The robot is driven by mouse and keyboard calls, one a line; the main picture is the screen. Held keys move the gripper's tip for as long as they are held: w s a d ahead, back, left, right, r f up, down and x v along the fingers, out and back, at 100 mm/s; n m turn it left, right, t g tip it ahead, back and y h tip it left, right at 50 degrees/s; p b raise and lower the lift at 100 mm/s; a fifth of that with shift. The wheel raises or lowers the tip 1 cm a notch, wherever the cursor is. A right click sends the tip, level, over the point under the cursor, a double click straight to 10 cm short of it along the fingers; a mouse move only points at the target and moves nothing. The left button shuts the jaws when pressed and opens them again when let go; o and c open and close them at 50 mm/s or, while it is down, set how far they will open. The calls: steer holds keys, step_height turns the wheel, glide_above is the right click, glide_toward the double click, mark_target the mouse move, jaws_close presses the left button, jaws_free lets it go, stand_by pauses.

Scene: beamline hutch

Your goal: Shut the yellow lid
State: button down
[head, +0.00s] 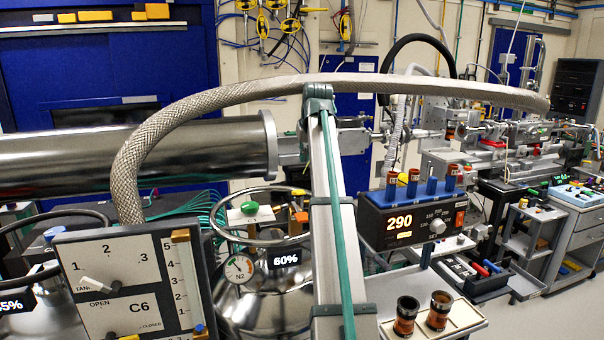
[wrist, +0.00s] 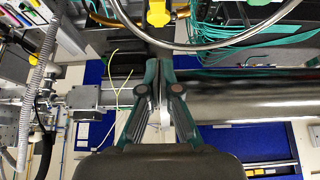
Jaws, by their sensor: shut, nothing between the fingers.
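I cannot make out a yellow lid for certain in either view. In the wrist view, a small yellow part (wrist: 158,12) shows at the top edge, by a brass-coloured fitting; it is cut off, and I cannot tell whether it is the lid. My gripper (wrist: 160,78) is in the middle of the wrist view, its dark green fingers together and nothing between them. It is apart from the yellow part, which shows beyond the fingertips. I cannot pick out the fingers in the head view.
A braided hose (head: 330,82) arches across the head view. A steel cylinder (head: 130,152) lies at the left, above a metal vessel with a gauge (head: 239,268). A valve panel (head: 125,280) stands front left. A heater block (head: 415,215) reads 290, with two amber vials (head: 405,317) below.

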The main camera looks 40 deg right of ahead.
steer(key=p, duration=0.3)
glide_above(300, 192)
steer(key=f, duration=0.8)
steer(key=shift+s+a+f, duration=0.2)
steer(key=shift+s, duration=0.15)
steer(key=shift+s+a+f+p, duration=0.1)
steer(key=shift+s+f+p, duration=0.15)
steer(key=shift+f, duration=0.35)
steer(key=shift+s+a+f+p, duration=0.15)
steer(key=shift+f+p, duration=0.2)
steer(key=shift+f, duration=0.2)
steer(key=shift+s+f, duration=0.1)
steer(key=shift+f, duration=0.65)
